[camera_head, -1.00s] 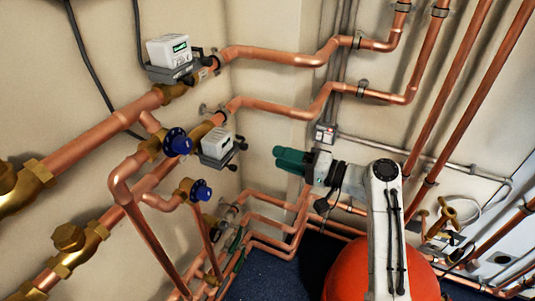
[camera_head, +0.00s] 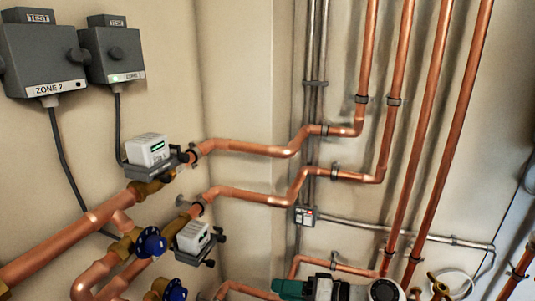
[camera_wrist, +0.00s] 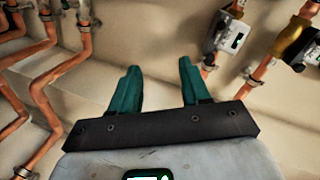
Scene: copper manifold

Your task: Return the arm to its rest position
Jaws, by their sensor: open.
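My gripper (camera_wrist: 160,72) is open and empty in the wrist view. Its two teal fingers stand apart with bare beige wall behind them. In the head view my gripper (camera_head: 290,289) shows only as a teal part at the bottom edge, next to my white arm (camera_head: 384,290), which is mostly cut off below the frame. The gripper appears to touch nothing.
Copper pipes (camera_head: 262,150) run along the walls. Left are two white-topped actuators (camera_head: 150,149), (camera_head: 192,236) and a blue-capped valve (camera_head: 150,243). Grey zone boxes (camera_head: 42,55), (camera_head: 112,52) hang above. In the wrist view, pipes (camera_wrist: 38,85) lie left and an actuator (camera_wrist: 228,38) upper right.

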